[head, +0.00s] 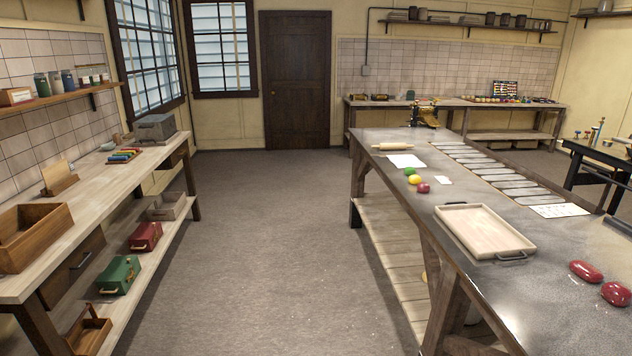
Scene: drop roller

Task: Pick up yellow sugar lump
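The yellow sugar lump (414,180) is a small rounded lump on the dark table (443,193) at the right, near its left edge. A green lump (410,171) sits just behind it and a dark red lump (423,188) just in front to the right. The three are close together; I cannot tell whether they touch. My gripper is not in this view.
A wooden tray (484,231) and two glossy red lumps (586,270) lie nearer on the table. A white sheet (406,160) and rolling pin (393,147) lie behind the lumps. A workbench (100,205) lines the left; the floor (262,250) between is clear.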

